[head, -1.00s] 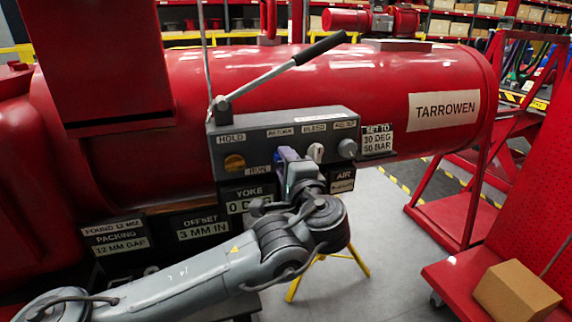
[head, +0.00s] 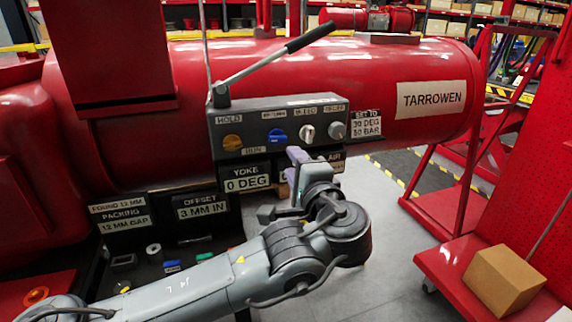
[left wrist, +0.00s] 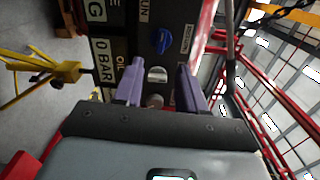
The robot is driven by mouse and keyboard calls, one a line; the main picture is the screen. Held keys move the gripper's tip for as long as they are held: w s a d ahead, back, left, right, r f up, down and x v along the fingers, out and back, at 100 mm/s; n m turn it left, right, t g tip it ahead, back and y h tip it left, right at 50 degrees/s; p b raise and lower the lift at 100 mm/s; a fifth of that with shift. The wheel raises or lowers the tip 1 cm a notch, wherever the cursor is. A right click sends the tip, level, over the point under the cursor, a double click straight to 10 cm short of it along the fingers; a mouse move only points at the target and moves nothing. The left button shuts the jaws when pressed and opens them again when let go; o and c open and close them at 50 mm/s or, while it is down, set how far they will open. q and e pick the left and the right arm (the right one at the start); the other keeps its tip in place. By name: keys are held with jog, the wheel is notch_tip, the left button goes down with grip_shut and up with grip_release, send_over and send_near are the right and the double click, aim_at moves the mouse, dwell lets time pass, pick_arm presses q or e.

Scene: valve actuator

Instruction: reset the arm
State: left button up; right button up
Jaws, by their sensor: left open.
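My left gripper (head: 297,168) is open and empty, with purple fingers, just in front of the lower edge of the grey control panel (head: 240,108). In the left wrist view (left wrist: 160,70) its fingers point at the panel, with a pale knob (left wrist: 157,75) seen between them; contact does not show. In the head view the panel carries an orange knob (head: 232,142), a blue knob (head: 277,136), a white knob (head: 307,132) and a grey knob (head: 337,130). The blue knob also shows in the left wrist view (left wrist: 161,41). My right gripper is out of view.
A lever with a black handle (head: 311,37) slants up over the panel. The red tank (head: 380,75) lies behind it. A "YOKE 0 DEG" plate (head: 246,183) hangs below the panel. A cardboard box (head: 503,279) sits on a red cart at right. Grey floor lies between.

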pick_arm(q)
notch_tip(320, 180, down, 14)
jog(key=s+g+p, duration=0.1)
jog(key=g+p, duration=0.3)
jog(key=p, duration=0.3)
jog(key=s+f+g+h+p, duration=0.3)
jog(key=s+f+g+p, duration=0.4)
jog(key=s+f, duration=0.45)
jog(key=s+a+f+n+g+h+p, duration=0.1)
jog(key=s+a+f+n+p, duration=0.1)
jog(key=s+p, duration=0.4)
jog(key=s+a+f+n+g+h+p, duration=0.1)
jog(key=s+n+g+p, duration=0.1)
jog(key=s+p, duration=0.35)
jog(key=s+a+r+n+g+h+p, duration=0.1)
jog(key=s+a+r+n+p, duration=0.15)
jog(key=s+a, duration=0.4)
jog(key=s+a+r+n+g+p, duration=0.1)
jog(key=s+a+r+n+p, duration=0.15)
jog(key=s+a+p, duration=0.4)
jog(key=s+a+r+n+t+y, duration=0.15)
jog(key=a+r+n, duration=0.35)
jog(key=a+r, duration=0.6)
notch_tip(320, 180, up, 37)
jog(key=p, duration=3.7)
jog(key=shift+s+d+r+t, duration=0.15)
jog(key=shift+d+r+t, duration=0.05)
jog(key=shift+t, duration=0.15)
